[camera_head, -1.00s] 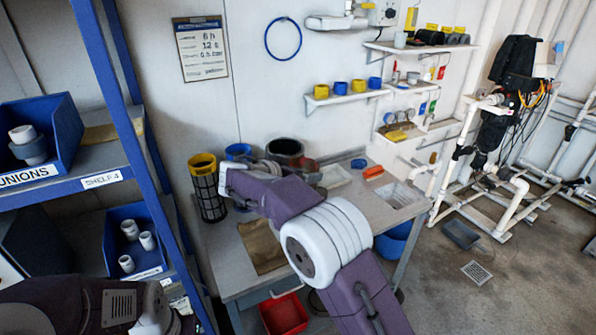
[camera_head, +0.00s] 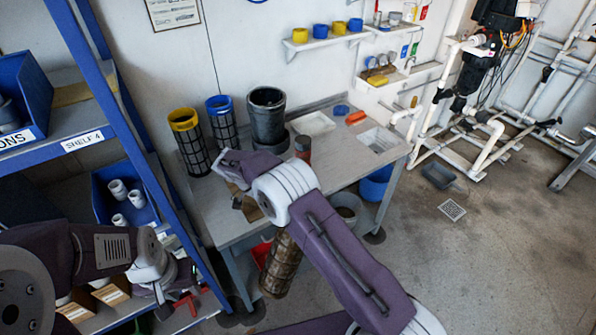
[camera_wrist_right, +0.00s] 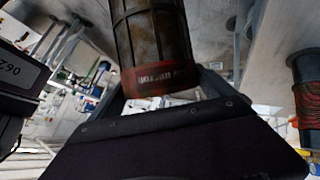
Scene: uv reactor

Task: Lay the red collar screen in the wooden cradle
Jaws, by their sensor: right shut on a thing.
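The red collar screen is a brown, dirty mesh cylinder (camera_head: 280,263) hanging under my right arm at the bench's front edge in the head view. Its red collar (camera_wrist_right: 160,78) shows in the right wrist view, close to the black gripper body. My right gripper (camera_wrist_right: 165,95) is shut on the screen; its fingertips are mostly hidden, and in the head view the arm covers it. My left gripper (camera_head: 170,290) is low at the left, beside the shelf, far from the screen; its jaws are unclear.
A yellow-collared screen (camera_head: 190,142), a blue-collared screen (camera_head: 221,121) and a dark housing (camera_head: 268,118) stand on the bench (camera_head: 340,165). The blue shelf rack (camera_head: 105,75) stands at left. A grey bucket (camera_head: 346,210) is below the bench. Floor at right is mostly open.

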